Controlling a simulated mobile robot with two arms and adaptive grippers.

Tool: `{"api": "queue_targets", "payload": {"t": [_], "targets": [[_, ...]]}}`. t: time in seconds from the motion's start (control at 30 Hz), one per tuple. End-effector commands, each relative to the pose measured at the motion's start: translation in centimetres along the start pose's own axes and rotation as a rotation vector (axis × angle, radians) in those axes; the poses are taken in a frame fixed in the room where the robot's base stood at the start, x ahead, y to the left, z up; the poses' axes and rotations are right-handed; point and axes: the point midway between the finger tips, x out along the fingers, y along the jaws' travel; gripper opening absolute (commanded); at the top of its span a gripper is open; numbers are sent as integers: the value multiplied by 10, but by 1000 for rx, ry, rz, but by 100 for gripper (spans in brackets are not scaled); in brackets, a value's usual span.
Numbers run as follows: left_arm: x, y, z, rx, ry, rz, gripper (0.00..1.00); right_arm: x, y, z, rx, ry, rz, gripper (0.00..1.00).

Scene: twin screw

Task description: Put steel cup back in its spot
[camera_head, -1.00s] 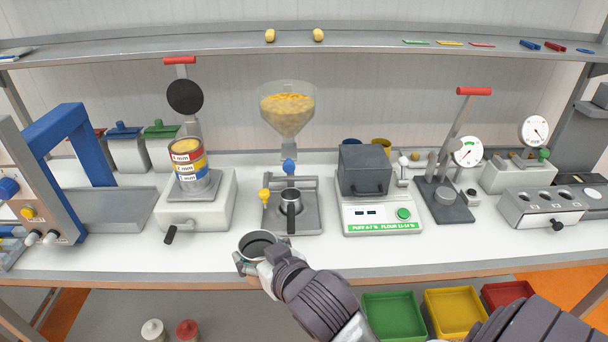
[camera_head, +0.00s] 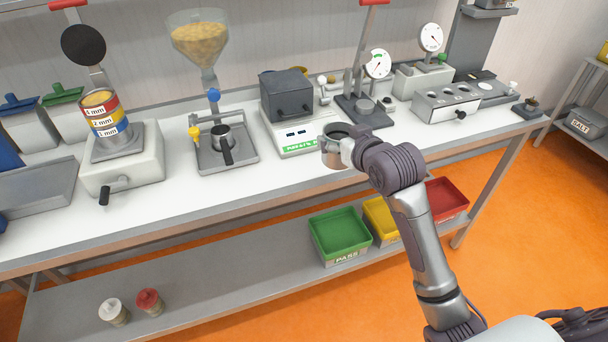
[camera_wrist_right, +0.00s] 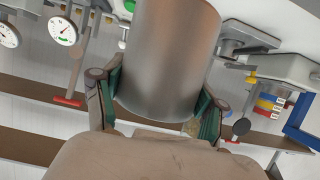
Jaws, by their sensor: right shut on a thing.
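The steel cup (camera_head: 333,157) is upright and open at the top, with a dark inside. My right gripper (camera_head: 342,149) is shut on it and holds it near the bench's front edge, right of the white scale's front. In the right wrist view the cup (camera_wrist_right: 168,60) fills the upper middle as a smooth steel wall between the two green-padded fingers of the gripper (camera_wrist_right: 160,98). What is in the cup is not clear. My left gripper is not in view.
The white scale (camera_head: 299,143) carries a dark box (camera_head: 287,92). Behind the cup stand a lever press (camera_head: 364,108) and a grey block with holes (camera_head: 460,98). A hopper (camera_head: 200,40) and a handled cup (camera_head: 222,137) are left. Green (camera_head: 340,232) and red (camera_head: 446,197) trays sit below.

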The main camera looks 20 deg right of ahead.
Motion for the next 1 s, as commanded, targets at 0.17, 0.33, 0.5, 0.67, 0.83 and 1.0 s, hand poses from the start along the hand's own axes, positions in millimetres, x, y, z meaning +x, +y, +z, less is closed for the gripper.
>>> {"api": "queue_targets", "payload": {"t": [0.17,0.33,0.5,0.67,0.83,1.0], "targets": [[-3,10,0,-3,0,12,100,29,-12,1,8,-2,-10,30],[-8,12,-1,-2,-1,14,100,68,-35,9,8,-1,-8,30],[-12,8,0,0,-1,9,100,100,-54,18,6,0,-7,30],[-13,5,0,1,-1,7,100,116,-62,22,4,2,-6,30],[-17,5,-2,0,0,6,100,124,-64,39,5,-3,-6,30],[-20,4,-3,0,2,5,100,131,-64,58,5,1,-6,30]]}}
